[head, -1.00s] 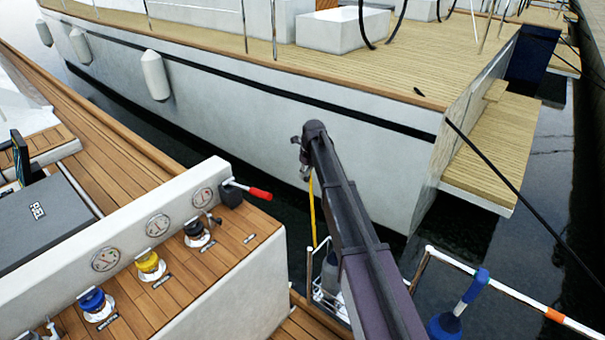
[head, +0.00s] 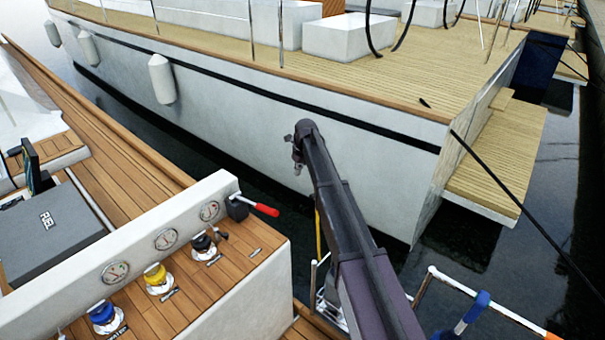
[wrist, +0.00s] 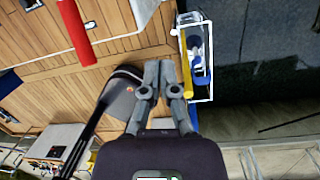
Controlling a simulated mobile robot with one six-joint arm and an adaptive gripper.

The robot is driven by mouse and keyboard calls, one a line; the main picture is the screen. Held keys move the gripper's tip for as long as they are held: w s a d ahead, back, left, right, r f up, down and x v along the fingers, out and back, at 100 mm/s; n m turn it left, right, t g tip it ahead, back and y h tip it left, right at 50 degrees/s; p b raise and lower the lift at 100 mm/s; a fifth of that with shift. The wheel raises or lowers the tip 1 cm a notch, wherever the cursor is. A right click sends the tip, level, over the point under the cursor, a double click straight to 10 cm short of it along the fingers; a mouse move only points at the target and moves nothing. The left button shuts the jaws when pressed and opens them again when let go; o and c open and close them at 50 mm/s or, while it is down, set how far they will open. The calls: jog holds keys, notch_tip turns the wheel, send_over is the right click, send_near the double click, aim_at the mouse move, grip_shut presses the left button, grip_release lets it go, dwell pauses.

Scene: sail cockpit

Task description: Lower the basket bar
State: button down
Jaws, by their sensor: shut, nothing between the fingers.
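My gripper (wrist: 167,68) is shut and empty in the wrist view, its fingertips side by side. Just right of the fingertips, a yellow bar (wrist: 187,68) runs along the near side of a white wire basket (wrist: 211,60) at the deck edge; I cannot tell whether the fingers touch it. The basket holds blue and white items. In the head view the basket (head: 322,305) is partly hidden behind my arm, with a sliver of the yellow bar (head: 318,236) standing up from it. My gripper (head: 296,158) shows small and dark beyond the arm's far end.
A console with gauges, coloured winches (head: 155,278) and a red-handled lever (head: 262,209) stands left of my arm. A white rail (head: 480,302) and a blue-handled item (head: 473,310) are at right. Dark water lies beyond the basket, before a moored white boat (head: 260,110).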

jog(key=shift+w+a+r, duration=0.35)
jog(key=shift+r, duration=0.1)
jog(key=s+d+n, duration=0.6)
jog(key=s+n, duration=0.3)
jog(key=s, duration=0.4)
jog(key=s+d+n+h, duration=0.1)
jog(key=s+d+n, duration=0.5)
jog(key=s+n, duration=0.4)
jog(key=s+d+n, duration=0.6)
jog(key=s+n, duration=0.3)
jog(key=s, duration=0.8)
jog(key=shift+s+f+g+h, duration=0.2)
jog(key=shift+g+h, duration=0.1)
jog(key=shift+h, duration=0.1)
jog(key=shift+a, duration=0.15)
